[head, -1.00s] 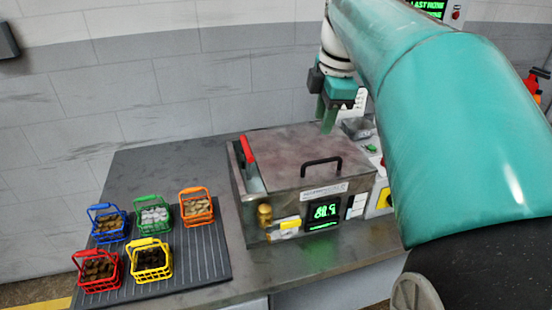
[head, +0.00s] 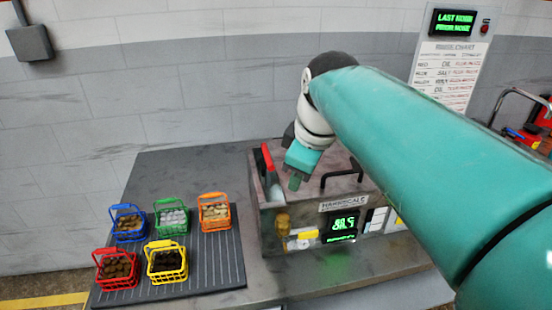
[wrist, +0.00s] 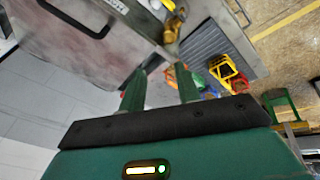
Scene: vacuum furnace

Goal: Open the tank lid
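The tank (head: 268,215) is a worn metal box on the bench, with a green display on its front. Its flat lid (head: 340,165) looks closed and carries a black bar handle (head: 347,172), which also shows at the top left of the wrist view (wrist: 75,22). My gripper (head: 295,182) is above the tank's left front part, left of the black handle and apart from it. In the wrist view my gripper's two green fingers (wrist: 160,82) are spread with nothing between them. My arm hides part of the lid's back and right.
A red-gripped lever (head: 266,158) stands at the tank's left side, close to my gripper. A brass fitting (head: 282,224) sticks out in front. Several coloured baskets, including a green one (head: 171,229), stand on a ribbed mat (head: 215,275) to the left. A sign (head: 447,70) stands behind.

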